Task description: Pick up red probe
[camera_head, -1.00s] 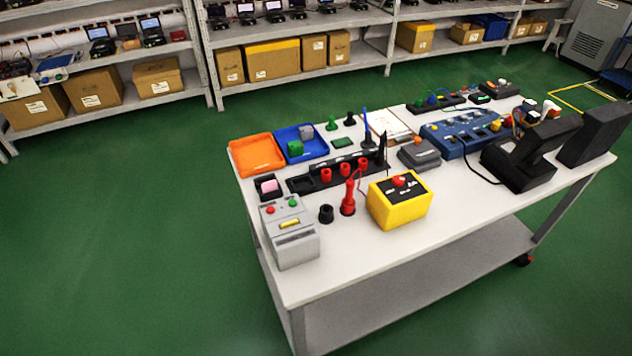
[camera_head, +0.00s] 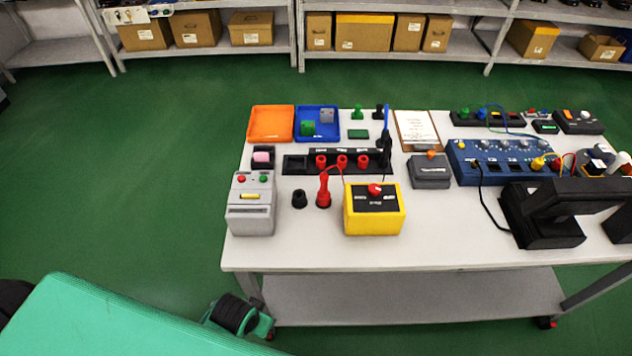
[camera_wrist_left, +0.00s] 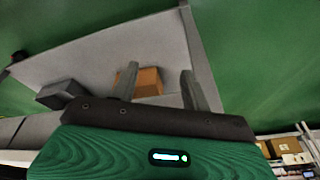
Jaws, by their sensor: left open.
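The red probe (camera_head: 323,190) stands upright on the white table, between a small black round holder (camera_head: 299,199) and the yellow meter (camera_head: 374,215). A red lead runs from the probe's top toward the meter. A black probe (camera_head: 386,163) stands upright behind the meter. My left gripper (camera_wrist_left: 160,75) shows in the left wrist view with its two fingers spread and nothing between them; it is away from the probe. In the head view my green arm part fills the lower left, and I cannot make out the fingertips there. My right gripper is not in view.
A grey device (camera_head: 251,204) stands left of the probe. Behind are a black rack (camera_head: 340,161) with red pieces, an orange tray (camera_head: 271,108) and a blue tray (camera_head: 333,133). A blue panel (camera_head: 497,160) and a black stand (camera_head: 545,212) are right. The table's front strip is clear.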

